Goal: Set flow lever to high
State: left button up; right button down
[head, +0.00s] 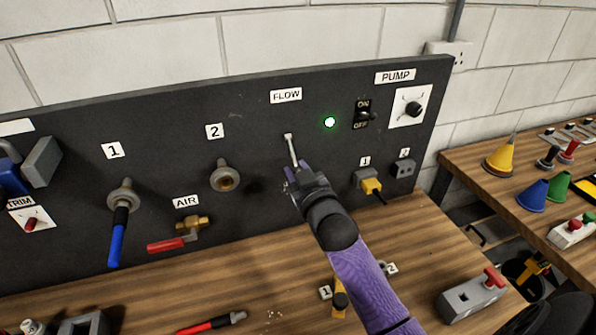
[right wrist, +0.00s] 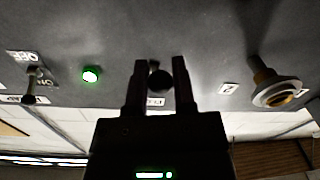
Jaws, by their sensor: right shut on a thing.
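The flow lever (head: 290,147) is a thin silver lever on the black panel, below the FLOW label (head: 286,95). It points down and slightly right, and its lower end is hidden at my right gripper (head: 296,174). My right gripper is shut on the lever. In the right wrist view, a dark round knob (right wrist: 159,80) shows between the two fingers of my right gripper (right wrist: 158,68). My left gripper is not in view.
A lit green lamp (head: 330,122) and the pump switch (head: 364,115) are right of the lever. Pipe fitting 2 (head: 225,177) and the red-handled air valve (head: 180,235) are left. Plugged-in yellow plug (head: 371,186) is right of my gripper. Wooden bench (head: 270,265) lies below.

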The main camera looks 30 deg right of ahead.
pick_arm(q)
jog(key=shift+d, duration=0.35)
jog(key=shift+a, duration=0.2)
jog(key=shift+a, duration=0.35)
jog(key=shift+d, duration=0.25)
